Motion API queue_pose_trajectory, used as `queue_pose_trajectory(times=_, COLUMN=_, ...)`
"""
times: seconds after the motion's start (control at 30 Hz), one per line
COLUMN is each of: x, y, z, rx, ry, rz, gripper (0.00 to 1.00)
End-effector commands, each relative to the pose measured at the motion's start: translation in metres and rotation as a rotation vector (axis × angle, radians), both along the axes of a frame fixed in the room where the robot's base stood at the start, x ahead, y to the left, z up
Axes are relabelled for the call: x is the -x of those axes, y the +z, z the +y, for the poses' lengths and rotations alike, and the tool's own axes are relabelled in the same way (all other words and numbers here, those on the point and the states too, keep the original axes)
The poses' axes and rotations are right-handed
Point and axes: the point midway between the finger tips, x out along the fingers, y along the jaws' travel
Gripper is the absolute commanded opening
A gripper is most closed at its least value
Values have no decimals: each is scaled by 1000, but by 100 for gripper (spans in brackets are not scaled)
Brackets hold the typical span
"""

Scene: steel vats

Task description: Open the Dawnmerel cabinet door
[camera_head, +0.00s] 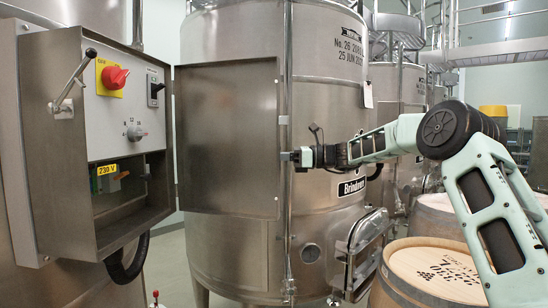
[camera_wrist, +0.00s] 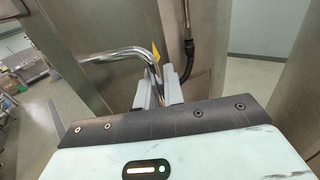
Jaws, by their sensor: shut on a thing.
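A grey steel cabinet (camera_head: 75,170) on the left stands open, with its controls showing. Its door, a flat steel panel (camera_head: 228,140), is swung out to the right in front of a vat. No Dawnmerel name is readable. My gripper (camera_head: 291,156) is at the door's right edge, about mid-height. In the wrist view, my gripper (camera_wrist: 158,92) is shut on a shiny bent metal bar (camera_wrist: 146,56), which appears to be the door's handle. The exact grip is small and partly hidden by the fingers.
A large steel vat (camera_head: 330,185) labelled Brindcroft stands behind the door and my gripper. A vertical pipe (camera_head: 287,225) runs close by the door's edge. Wooden barrels (camera_head: 425,272) stand at lower right, below my arm. Some floor (camera_head: 172,265) is clear beneath the door.

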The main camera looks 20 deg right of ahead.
Motion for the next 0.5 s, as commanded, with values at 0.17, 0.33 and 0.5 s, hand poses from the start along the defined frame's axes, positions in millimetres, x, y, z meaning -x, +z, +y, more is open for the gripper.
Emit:
queue_pose_trajectory(times=0.17, x=0, y=1, z=0, rx=0, ry=-1, rz=-1, gripper=19)
queue_pose_trajectory(times=0.33, x=0, y=1, z=0, rx=-1, ry=0, rz=0, gripper=19)
queue_pose_trajectory(times=0.5, x=3, y=-1, z=-7, rx=0, ry=-2, rz=-1, gripper=19)
